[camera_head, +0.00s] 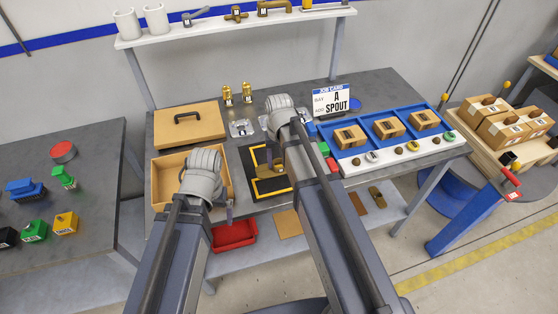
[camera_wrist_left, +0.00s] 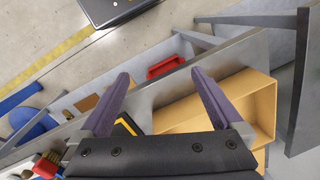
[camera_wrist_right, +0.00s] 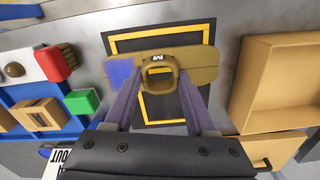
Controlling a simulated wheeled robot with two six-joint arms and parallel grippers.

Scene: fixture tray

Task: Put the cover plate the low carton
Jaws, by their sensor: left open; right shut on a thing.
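The cover plate appears to be the long olive-brown plate (camera_wrist_right: 205,72) with a raised ring marked M and one blue end, in the right wrist view. My right gripper (camera_wrist_right: 158,78) is shut on its ring, over the black mat with a yellow border. In the head view the plate (camera_head: 264,170) is partly hidden by my right arm. The low carton, a tan open box (camera_head: 162,182), stands left of the mat; it looks empty where visible. It also shows in both wrist views (camera_wrist_left: 259,91) (camera_wrist_right: 286,82). My left gripper (camera_wrist_left: 163,80) is open and empty by the carton's front.
A tan lid with a black handle (camera_head: 190,125) lies behind the carton. A blue and white tray (camera_head: 390,152) with small boxes and knobs is at the right. A job card (camera_head: 334,102) stands at the back. A red bin (camera_head: 235,236) is below the front edge.

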